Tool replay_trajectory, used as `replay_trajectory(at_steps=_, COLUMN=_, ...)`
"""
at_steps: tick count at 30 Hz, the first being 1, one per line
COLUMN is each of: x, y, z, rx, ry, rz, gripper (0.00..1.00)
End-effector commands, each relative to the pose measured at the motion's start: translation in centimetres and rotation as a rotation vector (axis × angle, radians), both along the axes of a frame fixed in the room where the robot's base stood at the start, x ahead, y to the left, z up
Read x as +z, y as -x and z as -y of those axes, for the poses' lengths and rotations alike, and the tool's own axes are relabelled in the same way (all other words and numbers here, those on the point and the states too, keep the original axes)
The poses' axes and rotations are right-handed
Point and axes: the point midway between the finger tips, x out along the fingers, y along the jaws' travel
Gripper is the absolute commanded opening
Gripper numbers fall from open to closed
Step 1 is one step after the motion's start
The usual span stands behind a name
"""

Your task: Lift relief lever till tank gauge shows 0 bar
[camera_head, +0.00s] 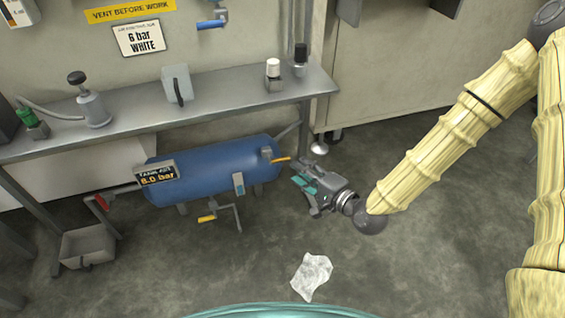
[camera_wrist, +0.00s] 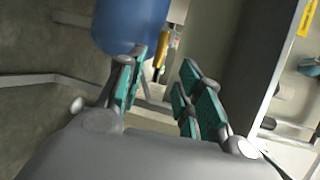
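The blue tank (camera_head: 215,165) lies under the bench, and its end shows in the wrist view (camera_wrist: 128,22). Its gauge (camera_head: 157,175) appears to read 8.0 bar, but the first digit is hard to make out. A small orange lever (camera_head: 281,159) sticks out near level from the tank's right end. My gripper (camera_head: 303,176) is just right of this lever, with its fingers pointing towards the tank. In the wrist view my gripper (camera_wrist: 162,66) is open and empty. An orange-yellow part (camera_wrist: 159,50), seemingly the lever, shows beyond the gap, apparently untouched.
A yellow-handled valve (camera_head: 208,219) hangs below the tank, and a red-handled valve (camera_head: 103,203) is at left. The metal bench (camera_head: 135,118) overhangs the tank. A crumpled white sheet (camera_head: 312,275) lies on the floor. The floor at lower right is clear.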

Motion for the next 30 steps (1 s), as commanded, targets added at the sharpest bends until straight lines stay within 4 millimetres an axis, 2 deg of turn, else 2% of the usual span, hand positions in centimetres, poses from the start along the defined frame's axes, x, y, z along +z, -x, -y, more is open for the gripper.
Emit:
replay_trajectory(at_steps=9, x=-1.4, y=-3.8, z=-3.4, rx=0.003, ry=0.003, rz=0.002, gripper=0.35)
replay_trajectory(at_steps=15, x=-1.7, y=-5.7, z=-5.0, rx=0.002, ry=0.002, rz=0.002, gripper=0.35)
replay_trajectory(at_steps=21, x=-1.7, y=-6.6, z=-5.8, rx=0.001, ry=0.001, rz=0.001, gripper=0.35)
replay_trajectory(at_steps=30, x=-1.6, y=-6.7, z=-5.9, rx=0.000, ry=0.001, rz=0.000, gripper=0.35)
